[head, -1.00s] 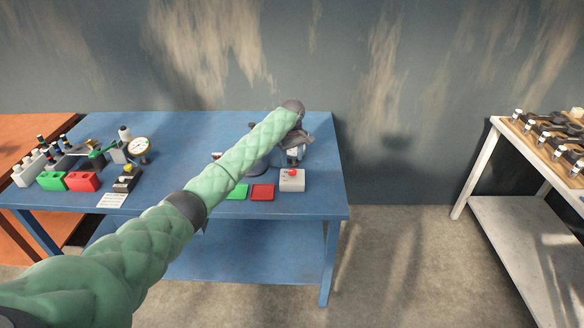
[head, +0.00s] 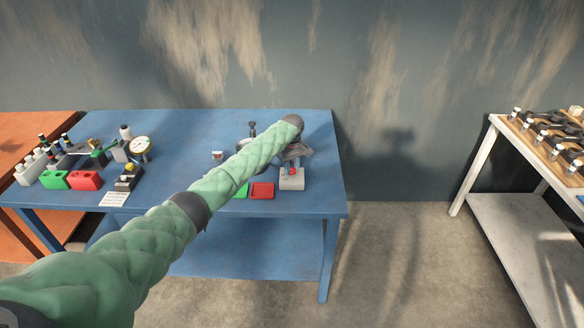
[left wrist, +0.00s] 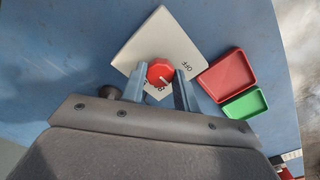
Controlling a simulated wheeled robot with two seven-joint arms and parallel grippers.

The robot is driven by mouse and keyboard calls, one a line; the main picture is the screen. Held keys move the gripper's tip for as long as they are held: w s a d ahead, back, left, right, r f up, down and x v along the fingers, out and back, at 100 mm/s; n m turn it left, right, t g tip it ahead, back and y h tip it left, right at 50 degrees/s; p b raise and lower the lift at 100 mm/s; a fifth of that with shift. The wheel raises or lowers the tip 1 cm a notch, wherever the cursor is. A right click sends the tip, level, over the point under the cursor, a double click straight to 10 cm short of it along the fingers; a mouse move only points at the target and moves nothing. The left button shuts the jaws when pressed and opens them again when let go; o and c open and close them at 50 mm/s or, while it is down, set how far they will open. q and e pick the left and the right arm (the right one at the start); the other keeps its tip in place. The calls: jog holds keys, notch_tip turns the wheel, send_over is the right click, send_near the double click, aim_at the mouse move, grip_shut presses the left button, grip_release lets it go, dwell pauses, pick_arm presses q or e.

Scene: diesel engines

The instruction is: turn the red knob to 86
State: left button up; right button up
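The red knob (head: 292,171) sits on a pale grey box (head: 292,183) near the front right of the blue table. The knob (left wrist: 160,72) also shows in the left wrist view on its box (left wrist: 150,42), with a pale pointer mark toward its lower right. "OFF" is printed on the box beside it; another marking below the knob is partly hidden. My left gripper (left wrist: 160,80) is open, with one blue-grey finger on each side of the knob; I cannot tell whether they touch it. In the head view my left gripper (head: 291,158) is just over the box. My right gripper is not in view.
A red tray (head: 262,191) and a green tray (head: 240,191) lie left of the box. A gauge (head: 140,146), red and green blocks and other parts stand at the table's left. A white rack table (head: 490,150) stands apart at right.

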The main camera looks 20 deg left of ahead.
pick_arm(q)
jog(key=shift+m, duration=0.4)
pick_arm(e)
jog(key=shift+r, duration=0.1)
pick_arm(q)
jog(key=m+p, duration=0.1)
jog(key=m, duration=0.6)
jog(key=shift+m, duration=0.4)
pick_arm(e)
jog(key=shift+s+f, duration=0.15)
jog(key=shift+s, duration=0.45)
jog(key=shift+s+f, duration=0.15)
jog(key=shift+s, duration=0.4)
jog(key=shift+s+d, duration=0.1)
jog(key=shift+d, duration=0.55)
